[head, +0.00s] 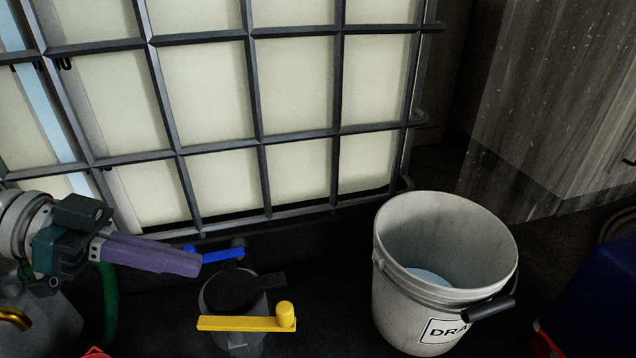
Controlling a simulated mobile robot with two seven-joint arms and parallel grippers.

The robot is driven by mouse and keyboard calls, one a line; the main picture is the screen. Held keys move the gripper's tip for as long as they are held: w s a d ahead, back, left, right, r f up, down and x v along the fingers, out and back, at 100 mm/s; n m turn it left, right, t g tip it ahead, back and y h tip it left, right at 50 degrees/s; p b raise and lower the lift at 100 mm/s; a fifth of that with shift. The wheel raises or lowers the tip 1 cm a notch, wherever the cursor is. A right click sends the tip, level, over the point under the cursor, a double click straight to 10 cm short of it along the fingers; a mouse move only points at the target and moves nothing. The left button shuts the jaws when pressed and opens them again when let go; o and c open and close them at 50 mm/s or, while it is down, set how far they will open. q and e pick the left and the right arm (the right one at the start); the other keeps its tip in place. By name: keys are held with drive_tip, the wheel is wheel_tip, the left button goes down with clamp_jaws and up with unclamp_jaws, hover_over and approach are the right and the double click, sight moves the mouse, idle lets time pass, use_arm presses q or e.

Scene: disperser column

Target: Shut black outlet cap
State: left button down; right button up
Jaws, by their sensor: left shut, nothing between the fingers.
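A black round cap (232,291) with a short flat tab on its right side shows at the lower middle, over a grey outlet body (237,340). I cannot tell whether the cap is fully seated. My left gripper (194,263) has purple fingers, shut and empty. Its fingertips point right, just up and left of the cap in the picture, close to a blue lever (220,254). I cannot tell if they touch anything. My right gripper is out of view.
A yellow lever (246,322) crosses in front of the outlet. A caged pale tank (205,90) stands behind. A white bucket (400,295) with some liquid and a label stands to the right. A green hose (109,305) hangs at left, and a blue container (598,290) sits at far right.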

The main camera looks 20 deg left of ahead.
use_arm(q)
drive_tip(key=w+r+y+p, duration=0.1)
drive_tip(key=w+r+y, duration=0.3)
drive_tip(key=r+y, duration=0.1)
drive_tip(key=b, duration=0.7)
hover_over(264, 279)
drive_tip(key=shift+g, duration=0.4)
wheel_tip(264, 279, down, 7)
drive_tip(key=shift+w+a+f, duration=0.1)
drive_tip(key=shift+a+f, duration=0.05)
drive_tip(key=shift+f, duration=0.05)
wheel_tip(264, 279, down, 2)
drive_tip(key=shift+f+b, duration=0.25)
drive_tip(key=shift+b, duration=0.95)
drive_tip(key=shift+f+b, duration=0.55)
